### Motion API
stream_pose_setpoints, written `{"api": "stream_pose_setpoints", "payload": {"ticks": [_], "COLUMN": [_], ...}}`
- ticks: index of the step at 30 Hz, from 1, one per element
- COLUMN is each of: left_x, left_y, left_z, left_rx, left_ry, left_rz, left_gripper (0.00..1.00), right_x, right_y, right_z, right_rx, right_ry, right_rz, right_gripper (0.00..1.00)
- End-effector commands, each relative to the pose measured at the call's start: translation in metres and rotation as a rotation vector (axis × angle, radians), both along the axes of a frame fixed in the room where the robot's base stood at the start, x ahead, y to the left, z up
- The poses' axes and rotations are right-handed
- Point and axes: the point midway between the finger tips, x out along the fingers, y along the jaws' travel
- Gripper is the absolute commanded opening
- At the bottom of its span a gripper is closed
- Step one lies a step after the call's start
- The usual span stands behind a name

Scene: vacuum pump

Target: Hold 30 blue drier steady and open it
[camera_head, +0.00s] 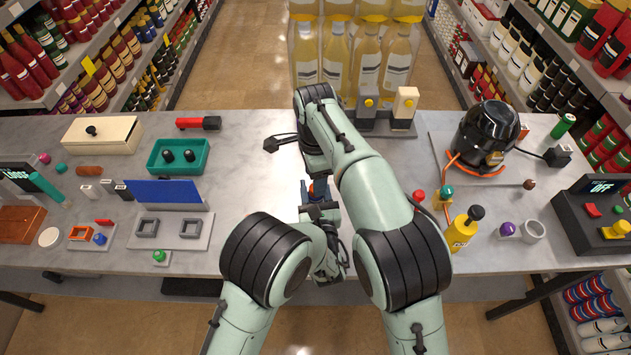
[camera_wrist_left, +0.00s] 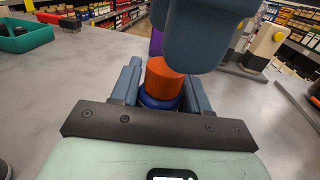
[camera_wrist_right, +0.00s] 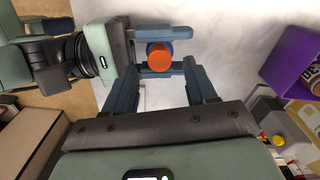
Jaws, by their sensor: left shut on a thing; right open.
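The drier shows as a blue body (camera_wrist_left: 160,103) with an orange cap (camera_wrist_left: 165,78) in the left wrist view. The cap (camera_wrist_right: 159,57) also shows in the right wrist view. My left gripper (camera_wrist_left: 162,92) is shut around the blue part, one finger on each side; it stands near the table's front middle in the head view (camera_head: 320,208). My right gripper (camera_wrist_right: 160,78) is open, its fingers pointing toward the cap with a gap between them. In the left wrist view, a right finger (camera_wrist_left: 203,32) looms just above and beside the cap. My right arm hides part of this area in the head view.
A purple holder (camera_wrist_right: 298,62) stands near the right gripper. A blue panel (camera_head: 165,192) and green tray (camera_head: 178,157) lie left. A black pump (camera_head: 487,132), yellow bottle (camera_head: 464,232) and grey stand with switches (camera_head: 385,122) are right and behind.

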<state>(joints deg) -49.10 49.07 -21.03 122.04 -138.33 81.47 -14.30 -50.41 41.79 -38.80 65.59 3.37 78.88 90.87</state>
Motion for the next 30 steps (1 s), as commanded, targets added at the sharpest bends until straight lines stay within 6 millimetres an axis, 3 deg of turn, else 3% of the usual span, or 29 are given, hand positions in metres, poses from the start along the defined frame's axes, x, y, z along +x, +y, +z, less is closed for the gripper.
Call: {"api": "stream_pose_setpoints", "payload": {"ticks": [9,10,12,13,23,30], "left_x": [0.0,0.0,0.0,0.0,-0.003,-0.04], "left_y": [0.0,0.0,0.0,0.0,-0.001,-0.007], "left_z": [0.0,0.0,0.0,0.0,0.0,-0.003], "left_rx": [0.0,0.0,0.0,0.0,0.0,-0.002], "left_ry": [0.0,0.0,0.0,0.0,0.0,0.004], "left_rz": [0.0,0.0,0.0,0.0,-0.001,-0.004], "left_gripper": [0.0,0.48,0.71,0.75,0.75,0.75], "right_x": [0.0,0.0,0.0,0.0,-0.001,-0.005], "right_y": [0.0,0.0,0.0,0.0,0.0,0.0], "right_z": [0.008,0.008,0.008,0.008,0.007,-0.008], "right_rx": [0.0,0.0,0.0,0.0,-0.001,0.0], "right_ry": [0.001,0.001,0.001,0.001,0.002,0.011], "right_rz": [-0.001,-0.001,-0.001,-0.001,-0.001,-0.001], "right_gripper": [0.56,0.56,0.56,0.56,0.56,0.56]}}
